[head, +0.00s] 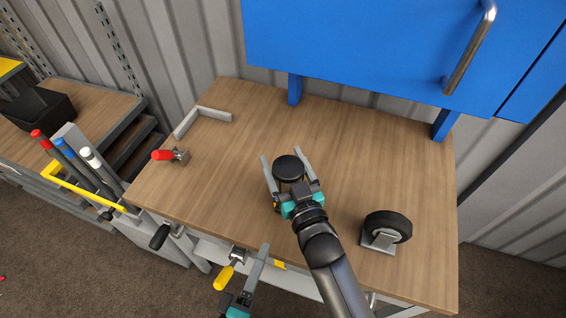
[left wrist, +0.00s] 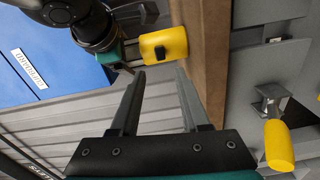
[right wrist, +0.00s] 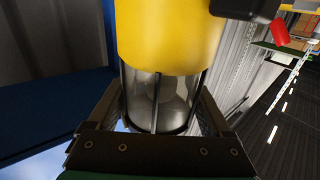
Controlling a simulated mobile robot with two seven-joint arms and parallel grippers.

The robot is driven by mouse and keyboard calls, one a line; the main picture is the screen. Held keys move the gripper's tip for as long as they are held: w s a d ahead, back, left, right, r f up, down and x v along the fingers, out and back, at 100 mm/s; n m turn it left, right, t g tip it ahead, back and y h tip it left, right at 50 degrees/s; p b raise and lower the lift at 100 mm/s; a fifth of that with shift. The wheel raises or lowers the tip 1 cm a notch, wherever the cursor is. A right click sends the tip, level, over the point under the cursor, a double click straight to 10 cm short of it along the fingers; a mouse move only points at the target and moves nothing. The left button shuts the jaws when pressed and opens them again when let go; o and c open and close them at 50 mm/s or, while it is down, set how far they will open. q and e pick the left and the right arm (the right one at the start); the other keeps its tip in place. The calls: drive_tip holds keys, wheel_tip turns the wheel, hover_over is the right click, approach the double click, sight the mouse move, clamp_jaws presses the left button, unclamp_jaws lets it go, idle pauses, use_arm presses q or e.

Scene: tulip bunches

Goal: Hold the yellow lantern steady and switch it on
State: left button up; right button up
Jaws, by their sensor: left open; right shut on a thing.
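The yellow lantern stands on the wooden bench; in the head view I see mainly its black round cap (head: 288,168). My right gripper (head: 284,163) reaches over it from the front and is shut on it. In the right wrist view its fingers close on the clear caged part below the yellow body (right wrist: 168,35). The left wrist view shows the yellow body with a black switch (left wrist: 162,52) on its side. My left gripper (head: 250,268) is open and empty at the bench's front edge, below the lantern. In its wrist view the switch is ahead of the fingertips, apart from them.
A yellow-handled clamp (head: 225,277) is at the front edge beside my left gripper. A black wheel (head: 388,226) stands at right. A red-handled clamp (head: 165,155) and an angle bracket (head: 200,118) lie at left. A blue cabinet (head: 360,50) hangs over the back.

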use_arm(q)
drive_tip(key=shift+w+a+n+y, duration=0.15)
drive_tip(key=shift+a+n+y, duration=0.2)
drive_tip(key=shift+n, duration=0.45)
drive_tip(key=c, duration=0.3)
drive_tip(key=shift+w+a+n+g+y, duration=0.15)
drive_tip(key=shift+n+g+y, duration=0.2)
drive_tip(key=shift+n, duration=0.75)
drive_tip(key=shift+c, duration=0.8)
drive_tip(key=shift+w+a+n, duration=0.1)
drive_tip(key=shift+a+n, duration=0.1)
drive_tip(key=shift+n, duration=1)
drive_tip(key=shift+c, duration=0.7)
drive_tip(key=n+g, duration=0.1)
drive_tip(key=n, duration=0.1)
drive_tip(key=shift+a+n+y, duration=0.15)
drive_tip(key=shift+n+y, duration=0.15)
drive_tip(key=shift+y, duration=0.1)
clamp_jaws()
drive_tip(key=shift+s+d+r+n+g+h, duration=0.15)
drive_tip(key=shift+d+r+n+g, duration=0.15)
drive_tip(key=shift+n, duration=1.45)
drive_tip(key=shift+s+d+r+n+g+h, duration=0.15)
drive_tip(key=shift+r+n+g+h, duration=0.15)
drive_tip(key=shift+n, duration=1.5)
drive_tip(key=shift+s+d+r+n+g+h, duration=0.1)
drive_tip(key=shift+d+r+n+g, duration=0.2)
drive_tip(key=shift+n, duration=1.45)
drive_tip(key=shift+w, duration=0.1)
